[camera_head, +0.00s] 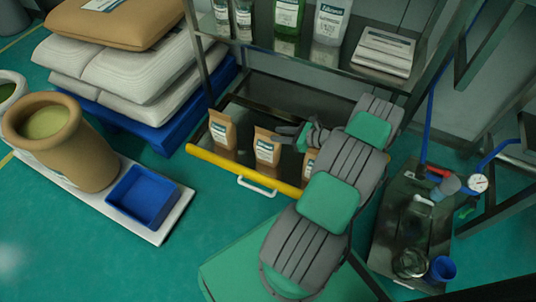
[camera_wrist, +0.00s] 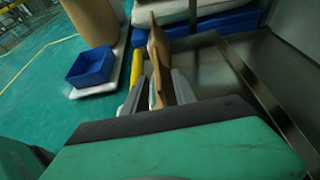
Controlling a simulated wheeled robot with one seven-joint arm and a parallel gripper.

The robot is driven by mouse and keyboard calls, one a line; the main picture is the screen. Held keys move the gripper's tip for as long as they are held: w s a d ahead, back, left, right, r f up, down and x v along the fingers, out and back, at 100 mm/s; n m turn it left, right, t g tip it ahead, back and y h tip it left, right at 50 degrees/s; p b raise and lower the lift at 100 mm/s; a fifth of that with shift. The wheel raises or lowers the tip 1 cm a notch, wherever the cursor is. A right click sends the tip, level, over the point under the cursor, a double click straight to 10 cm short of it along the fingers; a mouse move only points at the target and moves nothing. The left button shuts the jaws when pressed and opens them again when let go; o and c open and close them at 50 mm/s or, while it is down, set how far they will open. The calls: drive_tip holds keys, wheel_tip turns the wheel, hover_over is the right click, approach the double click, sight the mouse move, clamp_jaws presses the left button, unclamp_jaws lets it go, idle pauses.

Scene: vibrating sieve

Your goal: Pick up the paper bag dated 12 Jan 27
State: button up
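Small brown paper bags with white labels stand in the pulled-out drawer: a left bag (camera_head: 222,130), a middle bag (camera_head: 267,147) and a right bag (camera_head: 310,163), partly hidden by my arm. The label dates are too small to read. My gripper (camera_head: 284,135) is at the right side of the middle bag. In the wrist view, my gripper (camera_wrist: 158,88) has its fingers apart, with brown paper bag (camera_wrist: 159,65) seen edge-on ahead of and between them. I cannot tell whether either finger touches it.
The drawer has a yellow front bar (camera_head: 215,160) and a white handle (camera_head: 257,187). A metal shelf (camera_head: 290,58) with pouches and bottles is above. A blue bin (camera_head: 145,195) and a large tan container (camera_head: 85,160) stand at left. A cluttered bench (camera_head: 392,230) is at right.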

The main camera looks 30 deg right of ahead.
sight(269, 133)
drive_tip(key=b+x, duration=0.1)
drive_tip(key=x, duration=0.3)
drive_tip(key=shift+w+a+b, duration=0.25)
drive_tip(key=shift+w+b, duration=0.05)
drive_tip(key=shift+b, duration=0.05)
clamp_jaws()
idle(1.0)
